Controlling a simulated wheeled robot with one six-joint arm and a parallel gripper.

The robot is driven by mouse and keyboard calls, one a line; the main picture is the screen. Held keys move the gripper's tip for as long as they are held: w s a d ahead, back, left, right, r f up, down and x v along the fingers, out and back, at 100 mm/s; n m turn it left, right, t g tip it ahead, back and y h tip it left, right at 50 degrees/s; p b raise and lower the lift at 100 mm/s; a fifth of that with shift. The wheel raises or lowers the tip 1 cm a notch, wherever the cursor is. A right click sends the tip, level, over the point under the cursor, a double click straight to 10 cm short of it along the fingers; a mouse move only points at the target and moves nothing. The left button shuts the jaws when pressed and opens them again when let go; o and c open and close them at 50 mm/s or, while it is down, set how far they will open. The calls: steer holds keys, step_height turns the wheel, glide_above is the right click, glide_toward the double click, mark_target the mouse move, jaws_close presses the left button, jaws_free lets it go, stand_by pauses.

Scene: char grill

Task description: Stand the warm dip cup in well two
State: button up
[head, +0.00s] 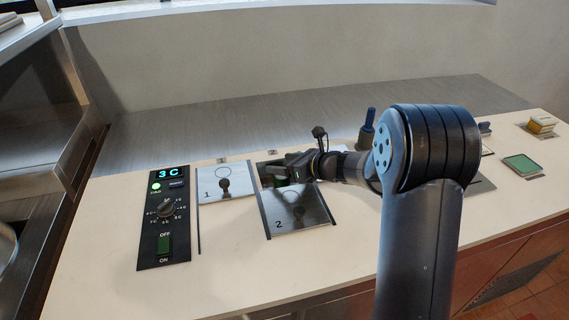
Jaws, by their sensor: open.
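My gripper (279,170) is at the far end of my arm, pointing left over the back of the panel marked 2. Its jaws are open; they look small and dark here. Panel two (290,221) is a shiny dark plate with a black knob (298,211) and dark side rails. A dark, greenish gap (268,180) shows behind this plate, partly covered by my gripper; I cannot tell what is inside. I cannot make out a dip cup; my arm hides part of the counter.
Panel one (212,191), with a black knob, lies left of panel two. A black control box (164,220) reads "3 C". A blue-topped bottle-like item (368,122) stands behind my arm. A green pad (522,165) and yellowish block (541,124) are right. The front counter is clear.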

steer(key=v, duration=1.2)
steer(key=shift+s+r+b, duration=0.1)
steer(key=shift+b, duration=0.3)
stand_by(0.3)
